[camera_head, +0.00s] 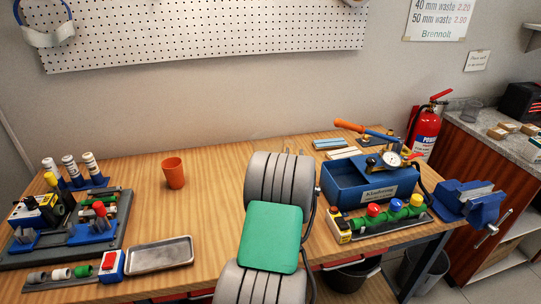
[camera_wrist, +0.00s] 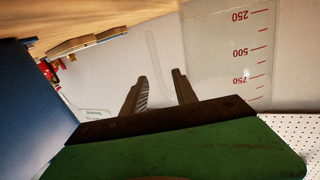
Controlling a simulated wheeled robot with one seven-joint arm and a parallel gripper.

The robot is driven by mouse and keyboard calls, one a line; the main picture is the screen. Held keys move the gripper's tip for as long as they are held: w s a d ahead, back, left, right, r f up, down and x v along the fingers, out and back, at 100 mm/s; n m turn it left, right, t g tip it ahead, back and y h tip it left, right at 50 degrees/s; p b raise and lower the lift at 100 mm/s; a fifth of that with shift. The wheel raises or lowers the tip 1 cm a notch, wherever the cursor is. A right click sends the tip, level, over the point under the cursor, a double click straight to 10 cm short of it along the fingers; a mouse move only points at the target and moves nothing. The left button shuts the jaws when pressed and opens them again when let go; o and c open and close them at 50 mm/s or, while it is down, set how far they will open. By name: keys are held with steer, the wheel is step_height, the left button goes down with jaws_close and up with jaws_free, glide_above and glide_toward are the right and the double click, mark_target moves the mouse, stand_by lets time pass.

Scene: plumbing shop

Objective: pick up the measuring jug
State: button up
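The measuring jug (camera_wrist: 228,55) is clear with red marks of 250 and 750, and shows large at the upper right of the wrist view, upside down. A pale curved outline, seemingly its handle (camera_wrist: 152,45), lies ahead of and between my fingers. My gripper (camera_wrist: 160,74) is open and empty, with a clear gap between its two fingers. I cannot tell how far the tips are from the handle. In the head view my own arm covers the middle of the bench, and I cannot make out the jug there.
A blue pump box (camera_head: 345,190) stands right of my arm, with a valve manifold (camera_head: 385,218) before it. An orange cup (camera_head: 173,173) and a grey tray (camera_head: 160,255) are to the left. A blue vise (camera_head: 470,203) is at the right edge. Bench around the cup is clear.

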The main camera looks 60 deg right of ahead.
steer(key=x, duration=0.3)
jaws_close()
steer(key=shift+r, duration=0.1)
stand_by(1.2)
